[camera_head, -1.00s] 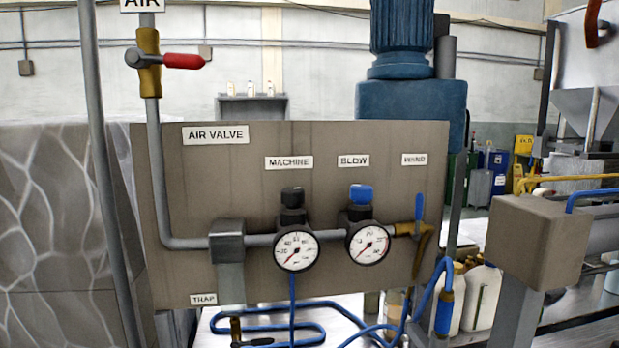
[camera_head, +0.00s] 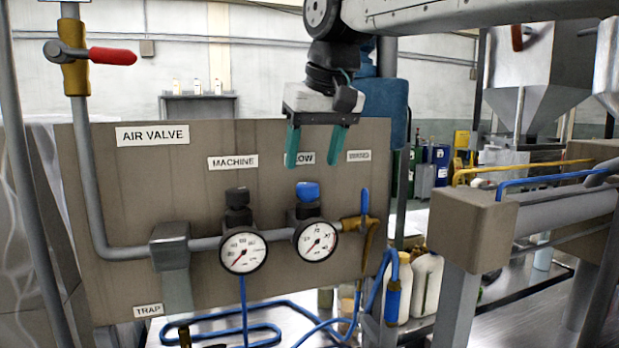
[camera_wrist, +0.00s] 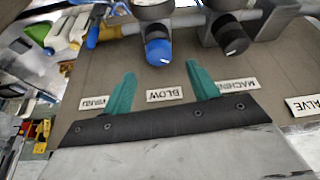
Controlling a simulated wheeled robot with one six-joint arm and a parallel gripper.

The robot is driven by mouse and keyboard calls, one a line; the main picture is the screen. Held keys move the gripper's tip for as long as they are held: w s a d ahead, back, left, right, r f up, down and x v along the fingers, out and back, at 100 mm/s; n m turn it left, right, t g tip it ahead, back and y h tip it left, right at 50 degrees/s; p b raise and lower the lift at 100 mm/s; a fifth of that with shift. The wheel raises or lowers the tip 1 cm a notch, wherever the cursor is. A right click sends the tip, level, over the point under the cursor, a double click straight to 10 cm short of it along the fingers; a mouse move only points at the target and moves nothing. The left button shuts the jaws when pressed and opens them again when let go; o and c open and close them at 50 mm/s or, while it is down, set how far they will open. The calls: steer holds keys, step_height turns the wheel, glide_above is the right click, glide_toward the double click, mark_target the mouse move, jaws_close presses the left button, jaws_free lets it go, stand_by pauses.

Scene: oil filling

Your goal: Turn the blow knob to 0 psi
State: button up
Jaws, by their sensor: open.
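The blue blow knob (camera_head: 308,191) sits on top of the blow regulator, above its round gauge (camera_head: 316,240), whose red needle points to the lower left. It also shows in the wrist view (camera_wrist: 158,52), upside down, beyond and roughly between my fingertips. My gripper (camera_head: 312,162) is open and empty, with two teal fingers pointing down above the blue knob, apart from it. The fingers partly cover the BLOW label in the head view. In the wrist view my gripper (camera_wrist: 160,78) spans the BLOW label (camera_wrist: 165,95).
The black machine knob (camera_head: 238,197) and its gauge (camera_head: 243,247) stand just left of the blow regulator. The blue-handled wand valve (camera_head: 365,203) is close on the right. A red-handled air valve (camera_head: 110,56) is at upper left. The panel (camera_head: 120,200) lies behind.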

mark_target(308, 184)
steer(key=x, duration=0.5)
steer(key=shift+d+f, duration=0.1)
steer(key=shift+f, duration=0.05)
steer(key=c, duration=1)
steer(key=shift+n, duration=0.3)
steer(key=n+y, duration=0.1)
steer(key=n, duration=0.2)
steer(key=shift+w+d+n+g, duration=0.1)
steer(key=shift+n+g, duration=0.2)
steer(key=shift+g, duration=0.1)
steer(key=n, duration=0.2)
steer(key=n+g+y, duration=0.1)
steer(key=n, duration=0.1)
steer(key=shift+w+n+g, duration=0.1)
steer(key=shift+n+g, duration=0.2)
